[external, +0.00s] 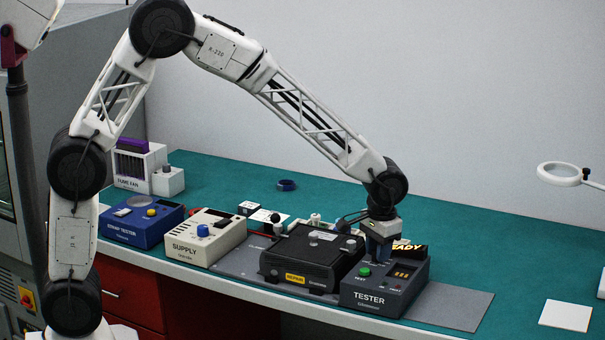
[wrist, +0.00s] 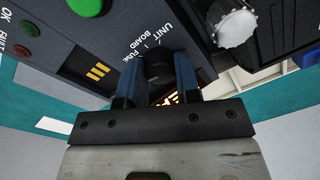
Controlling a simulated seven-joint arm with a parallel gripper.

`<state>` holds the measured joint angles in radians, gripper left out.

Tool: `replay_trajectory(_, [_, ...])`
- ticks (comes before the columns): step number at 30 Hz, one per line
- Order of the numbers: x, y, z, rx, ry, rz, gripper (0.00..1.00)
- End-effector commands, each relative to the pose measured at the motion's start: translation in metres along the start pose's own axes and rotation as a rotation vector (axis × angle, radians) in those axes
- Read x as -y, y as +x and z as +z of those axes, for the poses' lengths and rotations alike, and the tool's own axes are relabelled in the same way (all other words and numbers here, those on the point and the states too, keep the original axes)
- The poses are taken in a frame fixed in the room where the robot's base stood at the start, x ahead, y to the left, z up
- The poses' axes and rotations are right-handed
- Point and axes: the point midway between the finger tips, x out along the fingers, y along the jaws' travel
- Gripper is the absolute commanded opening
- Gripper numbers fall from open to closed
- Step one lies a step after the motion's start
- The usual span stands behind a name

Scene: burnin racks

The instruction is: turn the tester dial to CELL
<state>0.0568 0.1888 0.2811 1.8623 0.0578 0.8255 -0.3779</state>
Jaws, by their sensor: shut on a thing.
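The tester (external: 372,298) is a dark grey box with a green button and a lit display partly reading "ADY". My gripper (external: 379,252) points down at its rear left part. In the wrist view, the blue fingers of my gripper (wrist: 158,72) are shut on the black tester dial (wrist: 154,60), one on each side. The labels "UNIT", "BOARD" and "Fuse" show beside the dial. I see no CELL label, and the dial's pointer setting cannot be told. The gripper hides the dial in the external view.
A black case (external: 312,255) with a yellow label stands close left of the tester on a grey mat (external: 462,305). The supply (external: 204,237) and a blue strap tester (external: 141,221) are farther left. A white pad (external: 566,315) lies at right. The back of the teal bench is mostly clear.

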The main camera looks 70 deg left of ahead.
Motion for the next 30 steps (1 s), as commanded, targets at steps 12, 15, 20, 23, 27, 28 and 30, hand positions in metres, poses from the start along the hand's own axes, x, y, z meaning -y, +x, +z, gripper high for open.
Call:
replay_trajectory(12, [0.000, 0.000, 0.000, 0.000, -0.001, 0.000, 0.56])
replay_trajectory(15, [0.000, 0.000, 0.000, 0.000, -0.002, 0.000, 0.56])
replay_trajectory(20, [0.000, -0.001, 0.000, 0.000, -0.002, 0.000, 0.56])
replay_trajectory(23, [0.000, -0.004, 0.000, -0.001, -0.002, 0.000, 0.56])
replay_trajectory(27, [0.000, -0.013, -0.001, -0.003, -0.002, 0.001, 0.56])
replay_trajectory(28, [0.000, -0.017, 0.000, -0.003, -0.002, 0.001, 0.56])
replay_trajectory(30, [0.000, -0.024, 0.000, -0.002, -0.001, 0.001, 0.56])
